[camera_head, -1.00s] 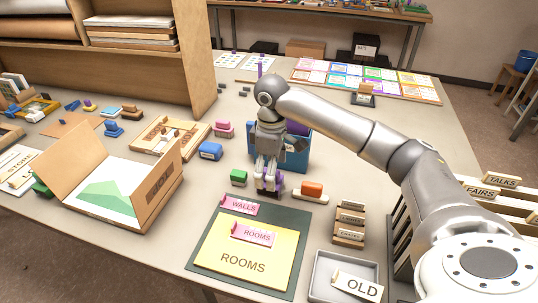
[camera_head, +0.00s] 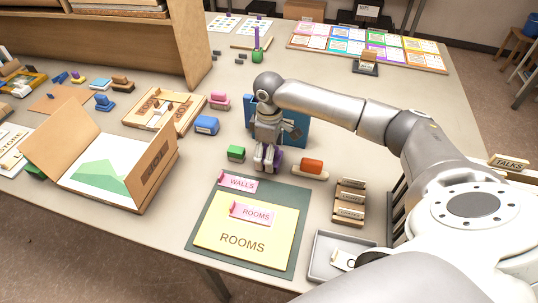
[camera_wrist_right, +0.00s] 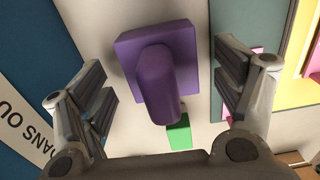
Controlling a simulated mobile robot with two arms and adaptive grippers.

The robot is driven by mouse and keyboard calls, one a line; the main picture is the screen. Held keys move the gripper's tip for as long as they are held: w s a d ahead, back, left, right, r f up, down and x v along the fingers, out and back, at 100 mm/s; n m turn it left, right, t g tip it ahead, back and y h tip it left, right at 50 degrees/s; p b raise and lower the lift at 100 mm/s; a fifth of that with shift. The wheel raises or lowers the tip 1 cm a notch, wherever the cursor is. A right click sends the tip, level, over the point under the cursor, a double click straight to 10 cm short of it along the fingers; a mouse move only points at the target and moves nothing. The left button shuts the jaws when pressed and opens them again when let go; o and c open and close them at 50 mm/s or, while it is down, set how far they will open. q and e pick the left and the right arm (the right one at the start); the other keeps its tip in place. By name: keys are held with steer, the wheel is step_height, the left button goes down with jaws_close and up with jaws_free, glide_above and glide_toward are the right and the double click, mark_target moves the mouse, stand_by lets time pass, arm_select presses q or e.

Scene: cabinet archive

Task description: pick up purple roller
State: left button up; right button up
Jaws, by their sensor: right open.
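The purple roller (camera_wrist_right: 160,75) shows in the wrist view as a wide purple block with a rounded purple part pointing towards me. It stands between the two spread fingers of my right gripper (camera_wrist_right: 168,95), with a gap on each side. In the head view my right gripper (camera_head: 267,166) points down at the table, and only a sliver of the purple roller (camera_head: 279,160) shows beside its fingers. My right gripper is open and not closed on the roller. My left gripper is not in view.
A green block (camera_head: 236,153) lies left of the gripper and an orange-topped piece (camera_head: 312,167) right of it. A blue box (camera_head: 296,128) stands behind. The green mat with the yellow ROOMS folder (camera_head: 245,245) lies in front. A grey tray (camera_head: 318,262) sits front right.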

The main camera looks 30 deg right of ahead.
steer(key=shift+f, duration=1.05)
steer(key=c, duration=1.2)
steer(key=shift+r, duration=0.2)
